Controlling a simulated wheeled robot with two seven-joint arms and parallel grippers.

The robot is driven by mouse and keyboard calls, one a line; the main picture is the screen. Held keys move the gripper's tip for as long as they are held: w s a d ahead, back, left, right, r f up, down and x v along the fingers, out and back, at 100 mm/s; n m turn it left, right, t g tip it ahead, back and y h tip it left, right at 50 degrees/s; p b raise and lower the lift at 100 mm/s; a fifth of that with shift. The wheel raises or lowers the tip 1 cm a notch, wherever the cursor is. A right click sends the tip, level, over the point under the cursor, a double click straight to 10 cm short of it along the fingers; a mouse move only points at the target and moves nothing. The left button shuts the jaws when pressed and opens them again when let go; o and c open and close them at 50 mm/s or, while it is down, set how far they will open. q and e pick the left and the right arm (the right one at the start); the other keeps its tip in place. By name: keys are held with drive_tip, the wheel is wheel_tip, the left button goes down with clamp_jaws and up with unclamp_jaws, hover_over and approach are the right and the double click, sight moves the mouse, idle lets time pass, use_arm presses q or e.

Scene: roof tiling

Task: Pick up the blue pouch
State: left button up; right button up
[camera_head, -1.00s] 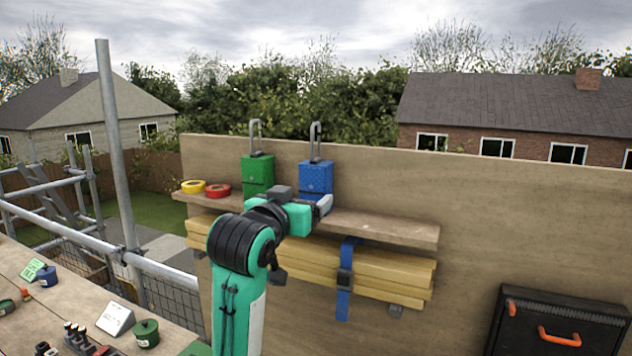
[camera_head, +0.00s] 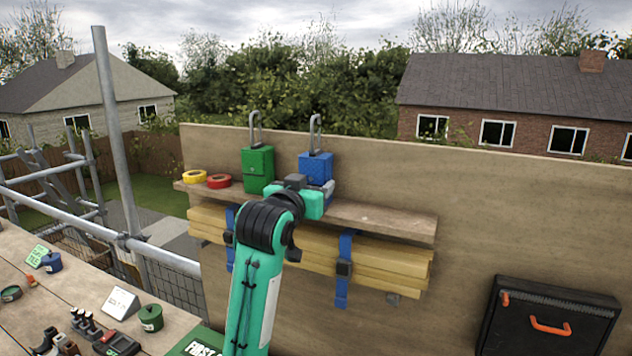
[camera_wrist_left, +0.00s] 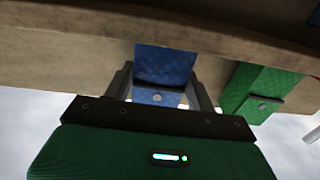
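The blue pouch (camera_head: 317,166) with a grey metal loop on top stands upright on a wooden shelf (camera_head: 385,219) against a plywood board. My left gripper (camera_head: 313,192) is in front of its lower part and hides some of it. In the left wrist view the blue pouch (camera_wrist_left: 165,64) is between the two spread fingers (camera_wrist_left: 160,92), one on each side. Narrow gaps seem to show beside it; firm contact cannot be made out. The green pouch (camera_head: 257,169) stands to its left on the shelf. My right gripper is out of view.
Yellow tape (camera_head: 195,177) and red tape (camera_head: 219,181) lie at the shelf's left end. Timber planks (camera_head: 395,262) with blue straps hang below. A black case (camera_head: 545,320) is at lower right. The shelf right of the blue pouch is clear.

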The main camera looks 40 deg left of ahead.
use_arm(q)
drive_tip(key=c, duration=0.5)
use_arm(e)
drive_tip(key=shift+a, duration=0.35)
